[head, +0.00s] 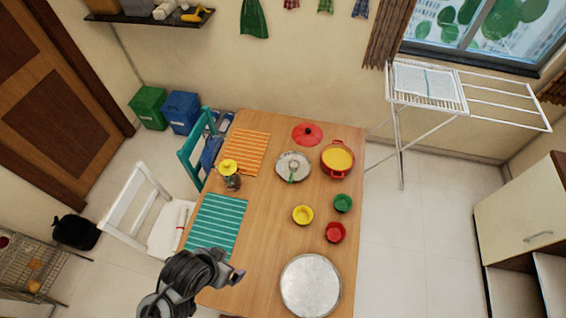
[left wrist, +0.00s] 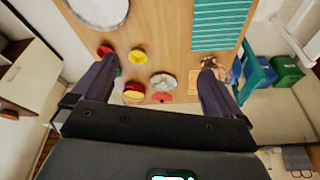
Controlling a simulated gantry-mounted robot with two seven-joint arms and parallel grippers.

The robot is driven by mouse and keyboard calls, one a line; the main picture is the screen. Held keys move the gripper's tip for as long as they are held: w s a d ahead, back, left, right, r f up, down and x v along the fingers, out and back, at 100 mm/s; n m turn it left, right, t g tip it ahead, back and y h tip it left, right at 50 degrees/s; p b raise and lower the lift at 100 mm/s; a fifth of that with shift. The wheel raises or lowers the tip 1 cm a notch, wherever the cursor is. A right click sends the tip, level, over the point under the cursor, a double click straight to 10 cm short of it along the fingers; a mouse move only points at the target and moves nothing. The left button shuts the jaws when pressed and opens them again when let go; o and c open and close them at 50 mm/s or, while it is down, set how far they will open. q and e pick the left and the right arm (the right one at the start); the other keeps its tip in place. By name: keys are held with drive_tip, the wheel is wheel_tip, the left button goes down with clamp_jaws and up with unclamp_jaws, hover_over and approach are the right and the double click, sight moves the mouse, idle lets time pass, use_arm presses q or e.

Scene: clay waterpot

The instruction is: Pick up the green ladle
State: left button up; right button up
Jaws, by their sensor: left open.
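The green ladle (head: 292,174) lies in a round silvery dish (head: 282,161) on the wooden table (head: 270,225), toward its far side. The dish also shows in the left wrist view (left wrist: 163,77), where the ladle is too small to make out. My left gripper (head: 238,276) is over the table's near left edge, well short of the dish. Its two fingers stand wide apart in the left wrist view (left wrist: 158,65), with nothing between them. My right gripper is in neither view.
A red pot (head: 338,159) and a red lid (head: 307,133) stand near the dish. Yellow (head: 303,215), green (head: 343,203) and red (head: 335,232) bowls, and a large round tray (head: 311,286), stand nearer. A yellow-topped pot (head: 229,169) is left.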

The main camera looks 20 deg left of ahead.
use_arm(q)
drive_tip(key=shift+w, duration=0.1)
drive_tip(key=shift+c, duration=0.8)
drive_tip(key=shift+a, duration=0.1)
drive_tip(key=c, duration=0.9)
